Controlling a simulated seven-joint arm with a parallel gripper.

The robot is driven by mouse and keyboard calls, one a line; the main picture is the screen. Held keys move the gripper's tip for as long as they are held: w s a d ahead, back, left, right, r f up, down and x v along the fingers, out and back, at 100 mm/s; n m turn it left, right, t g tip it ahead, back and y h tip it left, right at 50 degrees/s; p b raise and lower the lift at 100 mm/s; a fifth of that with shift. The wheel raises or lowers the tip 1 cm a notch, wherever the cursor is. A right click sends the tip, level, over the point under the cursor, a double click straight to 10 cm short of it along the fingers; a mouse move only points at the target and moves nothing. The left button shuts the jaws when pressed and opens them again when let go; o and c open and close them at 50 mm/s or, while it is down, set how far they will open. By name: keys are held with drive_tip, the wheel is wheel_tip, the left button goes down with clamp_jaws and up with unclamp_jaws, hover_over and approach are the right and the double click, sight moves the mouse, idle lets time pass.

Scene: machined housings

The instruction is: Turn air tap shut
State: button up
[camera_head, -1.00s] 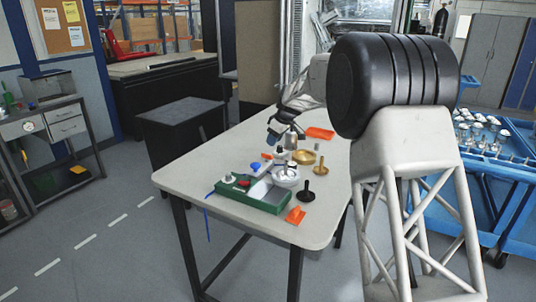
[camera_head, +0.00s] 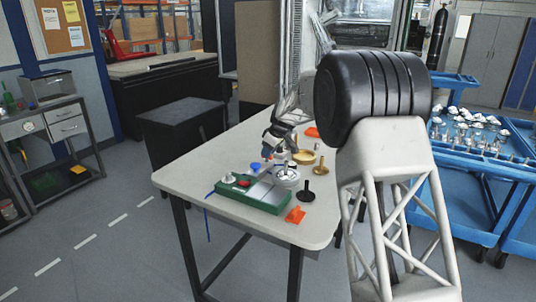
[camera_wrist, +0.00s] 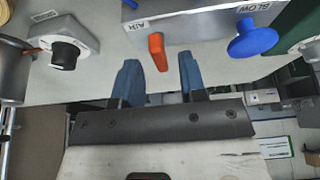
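The air tap is an orange lever (camera_wrist: 157,52) on the face of a grey block (camera_wrist: 205,25), beside a label that reads AIR upside down in the wrist view. The lever slants slightly there. My gripper (camera_wrist: 160,62) is open, with one blue finger on each side of the lever's near end. A gap shows on both sides, and I cannot tell whether the fingertips are level with the lever in depth. In the head view my gripper (camera_head: 270,148) is low over the fixtures on the table, and the lever is too small there to make out clearly.
A blue knob (camera_wrist: 253,40) sits right of the lever on the same block. A black dial (camera_wrist: 66,53) on a grey box is to the left. A green base (camera_head: 250,195), a black stand (camera_head: 305,192) and an orange part (camera_head: 295,214) are on the table (camera_head: 185,178).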

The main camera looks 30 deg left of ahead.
drive_tip(key=shift+a+f, duration=0.25)
drive_tip(key=shift+f, duration=0.4)
clamp_jaws()
